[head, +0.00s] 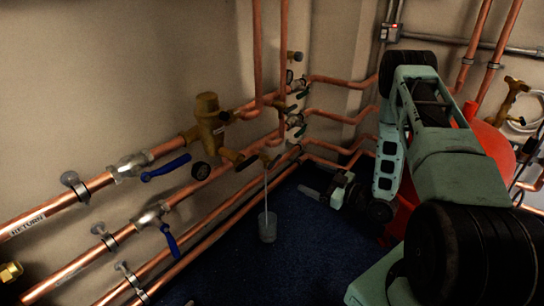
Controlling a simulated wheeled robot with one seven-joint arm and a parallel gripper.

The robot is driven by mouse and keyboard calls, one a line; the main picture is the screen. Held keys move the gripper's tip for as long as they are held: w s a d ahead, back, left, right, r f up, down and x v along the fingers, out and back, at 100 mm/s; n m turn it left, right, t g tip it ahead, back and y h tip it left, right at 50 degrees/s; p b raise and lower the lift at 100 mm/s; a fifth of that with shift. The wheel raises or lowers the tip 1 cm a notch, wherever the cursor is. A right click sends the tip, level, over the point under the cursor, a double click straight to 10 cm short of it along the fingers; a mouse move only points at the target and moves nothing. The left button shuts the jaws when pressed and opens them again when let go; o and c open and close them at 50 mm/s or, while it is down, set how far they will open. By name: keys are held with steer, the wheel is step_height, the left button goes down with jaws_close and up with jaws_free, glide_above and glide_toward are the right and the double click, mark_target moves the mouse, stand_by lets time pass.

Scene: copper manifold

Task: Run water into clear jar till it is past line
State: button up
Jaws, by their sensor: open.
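The clear jar (267,229) stands upright on the dark blue floor, below a small brass tap (266,158) on the copper pipework. A thin pale stream of water (266,194) runs straight down from the tap into the jar. The jar is small and dim here; I cannot make out its line or the water level. My gripper (322,188) is open, to the right of the tap and stream and apart from the jar. Its fingers are small and dark in this view, and nothing shows between them.
Copper pipes cross the left wall, with blue-handled valves (166,168) (171,240) and a brass valve body (209,125). More pipes and small valves fill the corner. A red tank (490,150) stands behind my arm. Blue floor (310,260) is clear right of the jar.

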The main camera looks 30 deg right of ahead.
mark_target(277, 162)
steer(key=b+x, duration=0.6)
steer(key=x, duration=1.1)
steer(key=shift+w+f, duration=0.1)
steer(key=shift+f, duration=0.05)
